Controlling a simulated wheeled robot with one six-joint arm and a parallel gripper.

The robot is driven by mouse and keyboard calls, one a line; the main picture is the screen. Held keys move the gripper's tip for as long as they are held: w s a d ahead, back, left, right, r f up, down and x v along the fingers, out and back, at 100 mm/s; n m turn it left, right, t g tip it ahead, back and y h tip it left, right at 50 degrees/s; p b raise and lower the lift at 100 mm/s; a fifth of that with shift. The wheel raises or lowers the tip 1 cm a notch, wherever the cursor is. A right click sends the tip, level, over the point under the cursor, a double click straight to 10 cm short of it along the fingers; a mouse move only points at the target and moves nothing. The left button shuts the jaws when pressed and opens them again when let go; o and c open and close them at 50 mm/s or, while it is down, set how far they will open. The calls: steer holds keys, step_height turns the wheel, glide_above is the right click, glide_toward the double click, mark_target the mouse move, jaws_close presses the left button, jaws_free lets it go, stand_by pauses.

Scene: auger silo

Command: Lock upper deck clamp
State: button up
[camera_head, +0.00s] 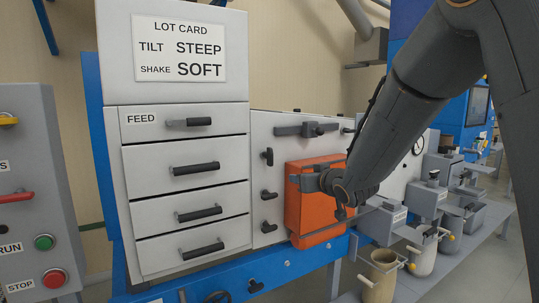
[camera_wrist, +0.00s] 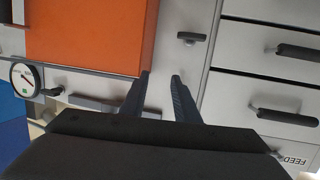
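Dark clamp handles sit on the pale panel between the drawers and the orange box: an upper one (camera_head: 267,156), a middle one (camera_head: 268,194) and a lower one (camera_head: 268,227). Which of them is the upper deck clamp is not labelled. My gripper (camera_head: 322,195) is in front of the orange box (camera_head: 305,220), right of these handles. In the wrist view my gripper (camera_wrist: 161,76) is open, with nothing between its fingertips. One dark handle (camera_wrist: 191,37) shows beyond the tips, apart from them. The wrist view is upside down.
The drawers (camera_head: 192,196) have protruding handles on the left. A dark bar latch (camera_head: 306,130) sits above the orange box. A blue rail (camera_head: 230,280) runs below. A control box with a red STOP button (camera_head: 54,279) stands far left. Grey units line a bench at right.

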mark_target(272, 153)
steer(key=w+a+r+y, duration=0.1)
steer(key=w+a+r, duration=0.1)
steer(key=a, duration=0.1)
steer(key=w+a+r+n+y+p, duration=0.1)
steer(key=w+a+r, duration=0.1)
steer(key=w+a, duration=0.1)
steer(key=w+a+r+n+t+y+p, duration=0.1)
steer(key=w+a+r+y, duration=0.1)
steer(key=w+a, duration=0.1)
steer(key=shift+w+a, duration=0.2)
steer(key=shift+a, duration=0.35)
jaws_close()
